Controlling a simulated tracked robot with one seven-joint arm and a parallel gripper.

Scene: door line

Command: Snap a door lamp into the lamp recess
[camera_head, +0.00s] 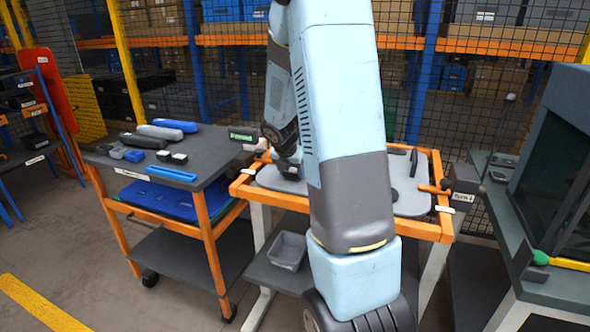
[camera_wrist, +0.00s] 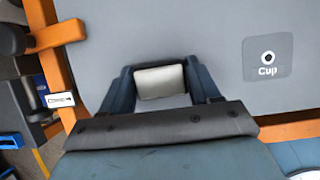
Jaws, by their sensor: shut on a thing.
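In the wrist view a small whitish rectangular block, which looks like a door lamp (camera_wrist: 161,84), sits between the two dark blue fingers of my gripper (camera_wrist: 160,72). My gripper is shut on it. A pale grey door panel (camera_wrist: 215,40) lies beneath the gripper; whether the lamp touches it I cannot tell. The panel also shows in the head view (camera_head: 411,197), in an orange frame. My arm covers much of it there and the fingertips are not clear. I cannot make out the lamp recess; it may be hidden under the lamp or gripper.
A dark trolley (camera_head: 215,150) at left carries long handles, small dark-and-white blocks and a blue strip (camera_head: 158,173). The orange frame (camera_head: 243,190) has clamps at its sides. A grey bin (camera_head: 288,250) sits below. A "Cup" mark (camera_wrist: 268,59) is right of the gripper.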

